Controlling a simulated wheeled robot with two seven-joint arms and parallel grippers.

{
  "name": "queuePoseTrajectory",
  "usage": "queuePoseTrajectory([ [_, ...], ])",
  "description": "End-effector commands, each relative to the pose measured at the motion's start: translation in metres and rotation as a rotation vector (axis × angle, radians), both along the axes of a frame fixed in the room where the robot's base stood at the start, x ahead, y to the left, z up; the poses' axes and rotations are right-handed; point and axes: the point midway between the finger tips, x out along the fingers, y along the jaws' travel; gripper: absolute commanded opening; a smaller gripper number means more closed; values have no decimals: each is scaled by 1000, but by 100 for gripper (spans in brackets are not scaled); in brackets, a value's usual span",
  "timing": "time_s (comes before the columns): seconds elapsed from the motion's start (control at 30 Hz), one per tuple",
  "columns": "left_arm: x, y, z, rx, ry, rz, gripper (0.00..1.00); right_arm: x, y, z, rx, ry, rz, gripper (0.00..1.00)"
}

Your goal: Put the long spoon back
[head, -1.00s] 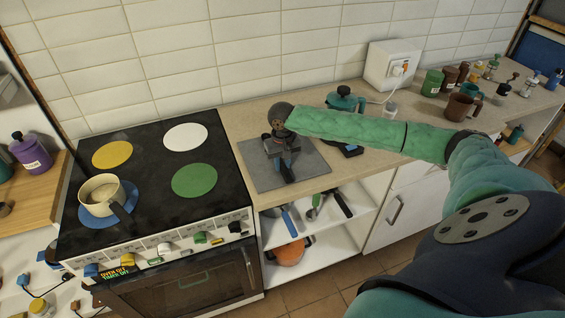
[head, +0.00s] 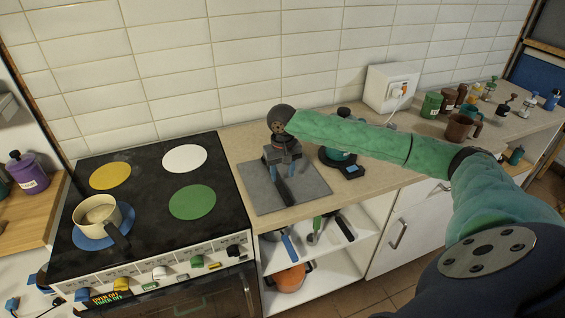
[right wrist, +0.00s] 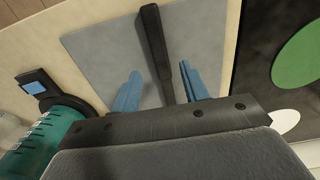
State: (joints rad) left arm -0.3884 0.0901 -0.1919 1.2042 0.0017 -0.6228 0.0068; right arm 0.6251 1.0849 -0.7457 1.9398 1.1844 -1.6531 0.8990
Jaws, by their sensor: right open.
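A long dark handle (head: 287,194), which looks like the long spoon's, lies on the grey mat (head: 315,187) on the counter right of the stove. Its far part is hidden under my right gripper. My right gripper (head: 284,169) is over the mat, its fingers pointing down around the handle. In the right wrist view the dark handle (right wrist: 153,40) runs between the two blue fingers of the open gripper (right wrist: 160,88), with a gap on each side. The spoon's bowl is not visible. My left gripper is not in view.
A teal and black device (head: 340,158) stands close right of the mat. A pan (head: 101,212) sits on the stove's blue burner. Utensils (head: 316,232) and an orange pot (head: 290,278) are on shelves below. Mugs and jars (head: 461,127) line the counter's right.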

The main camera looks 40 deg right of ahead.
Motion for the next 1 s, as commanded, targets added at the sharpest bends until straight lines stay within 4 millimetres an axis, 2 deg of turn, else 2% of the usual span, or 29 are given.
queuePoseTrajectory([
  [0.2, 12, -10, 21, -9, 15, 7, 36, 1, 0, 34, -1, -4, -1, 45],
  [0.4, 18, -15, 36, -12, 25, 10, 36, 0, -1, 55, -1, -2, -2, 45],
  [0.6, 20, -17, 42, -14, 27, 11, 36, 0, 0, 62, 0, -1, -1, 45],
  [1.0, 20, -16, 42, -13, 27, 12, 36, 0, 0, 61, 0, 0, -1, 45],
])
